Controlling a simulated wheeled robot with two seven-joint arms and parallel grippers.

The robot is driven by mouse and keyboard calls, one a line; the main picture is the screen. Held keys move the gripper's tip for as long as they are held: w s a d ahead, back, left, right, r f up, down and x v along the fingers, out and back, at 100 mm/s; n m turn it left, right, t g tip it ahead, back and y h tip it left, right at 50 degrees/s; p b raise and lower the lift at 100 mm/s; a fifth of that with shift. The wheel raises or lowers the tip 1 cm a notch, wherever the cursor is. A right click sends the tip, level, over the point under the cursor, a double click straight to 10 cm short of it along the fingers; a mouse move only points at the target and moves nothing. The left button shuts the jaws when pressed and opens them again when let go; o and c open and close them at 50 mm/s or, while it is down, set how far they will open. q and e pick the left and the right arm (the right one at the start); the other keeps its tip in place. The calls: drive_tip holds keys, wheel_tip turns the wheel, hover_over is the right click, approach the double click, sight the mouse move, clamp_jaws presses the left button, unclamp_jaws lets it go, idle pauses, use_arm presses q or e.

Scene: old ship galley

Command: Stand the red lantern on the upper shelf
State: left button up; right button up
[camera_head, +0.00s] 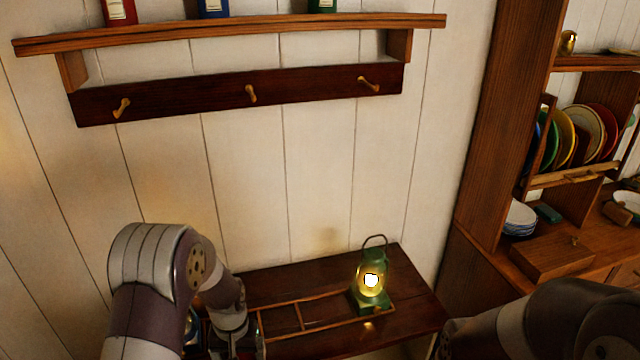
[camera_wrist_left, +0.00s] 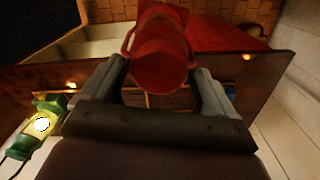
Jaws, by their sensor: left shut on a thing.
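The red lantern (camera_wrist_left: 160,62) shows in the left wrist view, between the two fingers of my left gripper (camera_wrist_left: 160,84), which is shut on it. In the head view my left gripper is low, at the left part of the lower dark wooden shelf (camera_head: 405,270), and the red lantern is hidden there. The upper shelf (camera_head: 230,33) is a wooden board on the wall, well above my gripper, with a peg rail under it. My right gripper is out of view.
Several bottles, red (camera_head: 120,10), blue (camera_head: 213,8) and green (camera_head: 322,5), stand along the upper shelf. A lit green lantern (camera_head: 362,299) stands on the lower shelf by a thin wooden rail frame (camera_head: 300,318). A plate rack (camera_head: 570,175) is at right.

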use_arm(q)
drive_tip(key=shift+s+a+f, duration=0.5)
drive_tip(key=shift+s+a, duration=0.25)
drive_tip(key=shift+s, duration=0.05)
wheel_tip(320, 180, down, 8)
drive_tip(key=b, duration=0.8)
drive_tip(key=shift+r, duration=0.1)
drive_tip(key=shift+w+d, duration=0.1)
